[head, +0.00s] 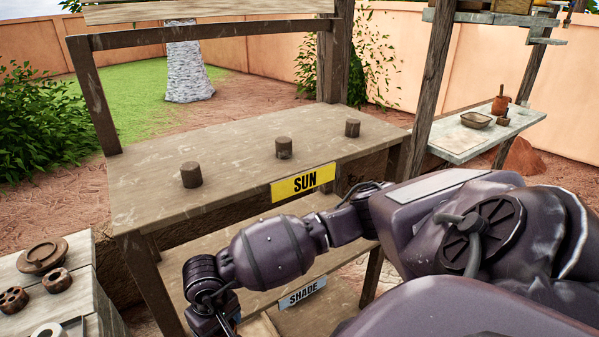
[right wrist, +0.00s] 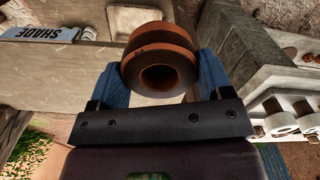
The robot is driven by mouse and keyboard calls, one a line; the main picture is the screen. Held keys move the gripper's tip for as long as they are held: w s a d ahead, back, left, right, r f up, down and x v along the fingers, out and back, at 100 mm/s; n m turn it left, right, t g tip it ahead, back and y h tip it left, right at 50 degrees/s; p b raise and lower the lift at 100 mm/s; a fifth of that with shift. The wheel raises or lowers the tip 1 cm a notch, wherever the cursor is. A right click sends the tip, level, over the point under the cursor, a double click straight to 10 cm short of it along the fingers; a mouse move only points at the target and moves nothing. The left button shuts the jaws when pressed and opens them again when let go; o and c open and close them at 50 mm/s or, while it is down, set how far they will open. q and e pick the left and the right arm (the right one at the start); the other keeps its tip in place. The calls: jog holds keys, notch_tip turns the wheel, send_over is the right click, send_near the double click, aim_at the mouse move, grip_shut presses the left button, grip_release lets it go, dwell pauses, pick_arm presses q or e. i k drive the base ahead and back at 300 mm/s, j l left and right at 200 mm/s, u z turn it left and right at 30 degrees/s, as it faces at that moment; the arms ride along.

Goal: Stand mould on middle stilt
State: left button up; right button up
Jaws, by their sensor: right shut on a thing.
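Three short brown stilts stand apart on the upper board of the drying rack (head: 235,150), behind the yellow SUN sign. The middle stilt (head: 283,147) has a bare top, between the left stilt (head: 191,175) and the right stilt (head: 352,127). My right gripper (right wrist: 160,68) is shut on the mould (right wrist: 150,42), a reddish-brown round piece with a central hole, seen between the blue fingers. In the head view my right arm reaches across the rack's front, its end low at the bottom left, below the upper board. The mould is hidden there. My left gripper is out of view.
The lower SHADE shelf (head: 230,268) lies under the upper board. A side table at lower left holds a round brown dish (head: 42,255) and small pieces. A rack post (head: 93,95) rises at the left. A grey shelf (head: 480,135) with a bowl stands at right.

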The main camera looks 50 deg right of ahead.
aim_at(283, 140)
jog(key=k+l, duration=0.1)
jog(key=l, duration=0.6)
jog(key=k+l+z, duration=0.1)
jog(key=l, duration=0.6)
